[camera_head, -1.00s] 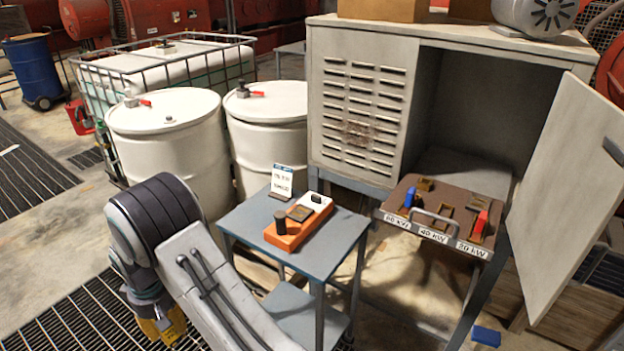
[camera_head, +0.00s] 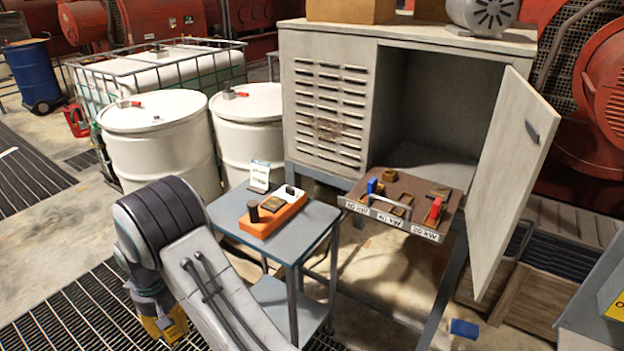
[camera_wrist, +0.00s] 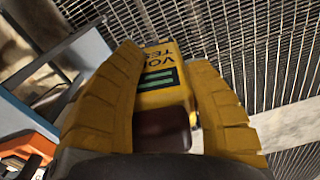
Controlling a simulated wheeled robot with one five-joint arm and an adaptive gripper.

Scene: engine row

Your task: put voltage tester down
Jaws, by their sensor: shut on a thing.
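My gripper (camera_wrist: 162,62) is shut on the yellow voltage tester (camera_wrist: 161,98), which sits between its two yellow fingers in the wrist view. The tester shows black lettering, a dark panel with green bars and a dark reddish-brown part nearest the palm. In the head view my gripper (camera_head: 168,326) hangs low at the lower left, over the floor grating and left of the small blue-grey table (camera_head: 310,218). The tester cannot be clearly told from the yellow fingers there.
On the small table are an orange device (camera_head: 273,221) and a small sign (camera_head: 260,177). Behind stand white drums (camera_head: 160,150) and an open cabinet (camera_head: 330,110) with a fuse panel (camera_head: 418,193). A blue block (camera_head: 464,328) lies on the floor.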

